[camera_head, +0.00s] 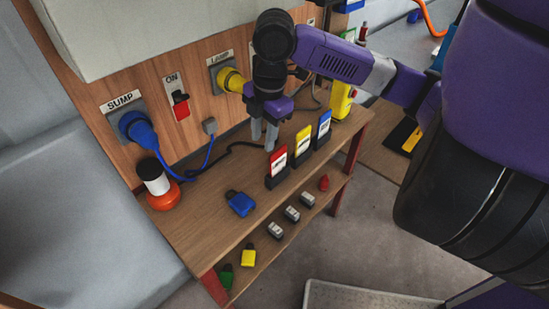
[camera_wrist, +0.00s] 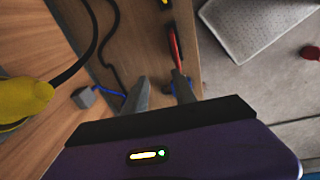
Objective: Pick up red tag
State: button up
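The red tag (camera_head: 278,161) stands upright in a dark holder on the wooden shelf, at the left end of a row with a yellow tag (camera_head: 302,143) and a blue tag (camera_head: 323,128). My gripper (camera_head: 264,140) points down just behind and left of the red tag in the head view. Its two fingers are apart with nothing visible between them. In the wrist view the red tag (camera_wrist: 175,50) shows edge-on, ahead of the right finger of my gripper (camera_wrist: 160,92). I cannot tell whether that finger touches it.
A blue padlock (camera_head: 240,203) lies on the shelf to the left. A blue plug (camera_head: 138,129) and a yellow plug (camera_head: 231,81) stick out of the back panel, with cables hanging behind the tags. Several small locks sit on the lower shelf.

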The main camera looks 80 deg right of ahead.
aim_at(278, 161)
jog(key=shift+n+g, duration=0.3)
jog(key=shift+g, duration=0.4)
jog(key=s, duration=0.1)
jog(key=s+f, duration=0.1)
jog(key=s+d, duration=0.1)
jog(key=shift+s+f, duration=0.4)
jog(key=shift+w+a+f, duration=0.1)
jog(key=shift+f, duration=1.7)
jog(key=shift+a+f, duration=0.1)
jog(key=shift+f, duration=1.7)
jog(key=shift+c, duration=0.4)
grip_shut()
